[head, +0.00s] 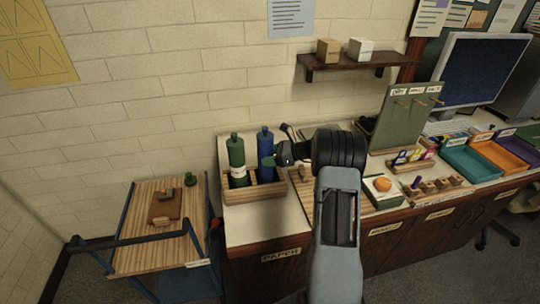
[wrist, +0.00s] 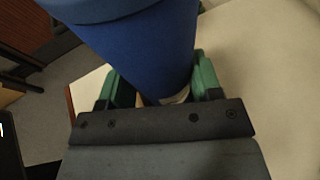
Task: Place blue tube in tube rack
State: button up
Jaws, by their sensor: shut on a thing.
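The blue tube (head: 266,147), shaped like a tall bottle with a cap, stands upright at the right part of the wooden tube rack (head: 255,193). A green tube (head: 237,155) with a pale label stands in the rack's left part. My gripper (head: 279,156) reaches in from the right and is shut on the blue tube. In the wrist view the blue tube (wrist: 150,50) fills the space between the green fingertips (wrist: 160,90). The rack's front wall hides the blue tube's base, so I cannot tell whether it rests on the rack's floor.
The cart (head: 150,255) with a wooden top stands left of the counter. A small rack of coloured items (head: 408,160), an orange fruit on a white board (head: 382,184) and coloured trays (head: 470,163) sit to the right. A wall shelf (head: 350,65) holds two blocks.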

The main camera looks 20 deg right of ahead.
jog(key=shift+f+b, duration=0.35)
jog(key=shift+f, duration=0.1)
dwell(0.3)
jog(key=o, duration=1.1)
jog(key=shift+o, duration=0.2)
jog(key=b+v, duration=0.2)
jog(key=v, duration=1.2)
jog(key=shift+b, duration=0.35)
jog(key=shift+a+r, duration=0.1)
